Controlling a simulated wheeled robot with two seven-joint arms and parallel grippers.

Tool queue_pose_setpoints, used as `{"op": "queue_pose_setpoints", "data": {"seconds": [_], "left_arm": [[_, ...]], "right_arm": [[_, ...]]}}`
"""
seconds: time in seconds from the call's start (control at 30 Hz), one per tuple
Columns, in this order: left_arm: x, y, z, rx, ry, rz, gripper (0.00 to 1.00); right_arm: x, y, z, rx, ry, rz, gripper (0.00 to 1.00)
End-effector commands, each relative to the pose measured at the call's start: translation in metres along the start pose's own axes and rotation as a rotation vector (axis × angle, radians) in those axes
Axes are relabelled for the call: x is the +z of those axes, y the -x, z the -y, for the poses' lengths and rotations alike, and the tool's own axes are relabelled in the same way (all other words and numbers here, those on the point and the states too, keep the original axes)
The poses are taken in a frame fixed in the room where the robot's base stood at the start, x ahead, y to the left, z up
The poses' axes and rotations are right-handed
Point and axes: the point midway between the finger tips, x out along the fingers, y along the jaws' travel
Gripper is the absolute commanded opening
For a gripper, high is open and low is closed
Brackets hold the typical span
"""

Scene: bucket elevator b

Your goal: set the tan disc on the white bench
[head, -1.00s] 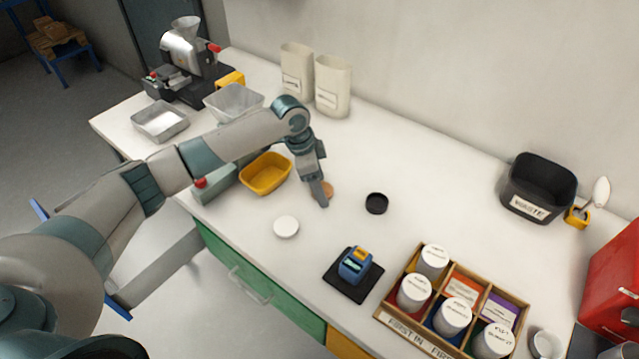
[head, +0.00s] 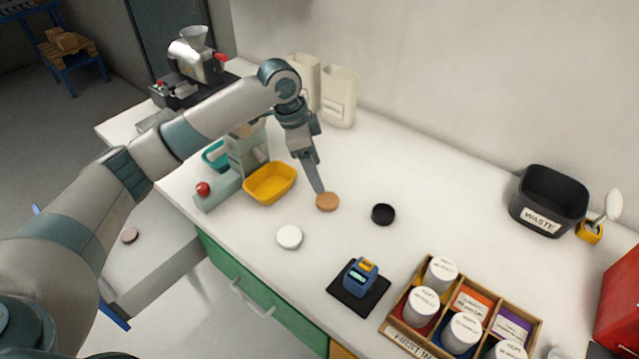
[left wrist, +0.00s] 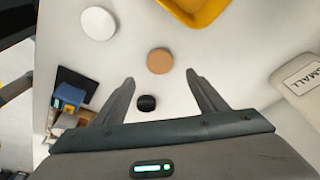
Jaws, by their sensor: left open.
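The tan disc (head: 327,202) lies flat on the white bench (head: 410,165), between a white disc (head: 290,237) and a black disc (head: 383,214). My left gripper (head: 320,190) points down just behind the tan disc, with its tips close to it in the picture. The left wrist view shows the fingers (left wrist: 160,80) spread and empty, with the tan disc (left wrist: 159,61) apart from them, beyond the tips. The white disc (left wrist: 98,23) and black disc (left wrist: 146,103) show there too. My right gripper is not in view.
A yellow tray (head: 270,183) stands left of the tan disc. A blue device on a black pad (head: 359,283) and a wooden box of jars (head: 460,312) are nearer. A black waste bin (head: 548,200) stands right. Another brownish disc (head: 130,235) shows lower left. The bench middle is clear.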

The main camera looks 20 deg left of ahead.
Motion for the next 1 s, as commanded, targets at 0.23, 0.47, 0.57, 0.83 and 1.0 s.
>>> {"op": "queue_pose_setpoints", "data": {"seconds": [0.23, 0.47, 0.57, 0.83, 1.0], "left_arm": [[0.000, 0.021, 0.000, -0.001, 0.001, 0.001, 0.66], [0.000, 0.024, 0.000, 0.000, 0.001, 0.001, 0.66], [0.000, 0.024, 0.000, 0.001, 0.001, 0.000, 0.66], [0.000, 0.023, 0.000, 0.001, 0.001, 0.000, 0.66], [0.000, 0.023, 0.000, 0.001, 0.001, 0.000, 0.66]], "right_arm": [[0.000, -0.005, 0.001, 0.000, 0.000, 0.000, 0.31], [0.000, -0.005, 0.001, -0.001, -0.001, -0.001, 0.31], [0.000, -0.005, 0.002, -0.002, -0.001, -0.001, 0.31], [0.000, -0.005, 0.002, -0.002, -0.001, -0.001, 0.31], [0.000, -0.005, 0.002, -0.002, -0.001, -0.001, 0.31]]}}
